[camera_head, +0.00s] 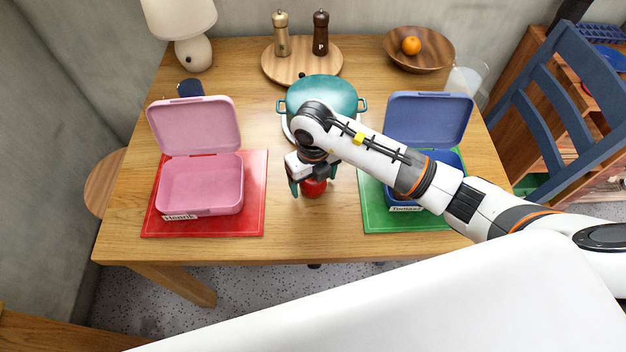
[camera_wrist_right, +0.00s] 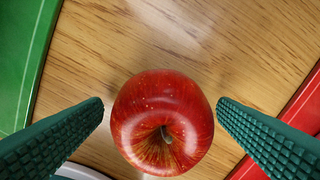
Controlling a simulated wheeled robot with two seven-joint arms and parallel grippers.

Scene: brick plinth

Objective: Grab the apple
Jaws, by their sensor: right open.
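A red apple (camera_head: 313,188) sits on the wooden table between the two lunchboxes, partly hidden by my right gripper in the head view. My right gripper (camera_head: 312,190) is open above and around it, coming down from above. In the right wrist view the apple (camera_wrist_right: 162,122) lies between the two green ridged fingers of the right gripper (camera_wrist_right: 160,118). A gap shows between the apple and each finger. My left gripper is in neither view.
An open pink lunchbox (camera_head: 200,190) stands on a red mat (camera_head: 250,215) to the left. An open blue lunchbox (camera_head: 428,118) stands on a green mat (camera_head: 375,212) to the right, partly behind my arm. A teal pot (camera_head: 322,92) is just behind. The table's front (camera_head: 300,245) is clear.

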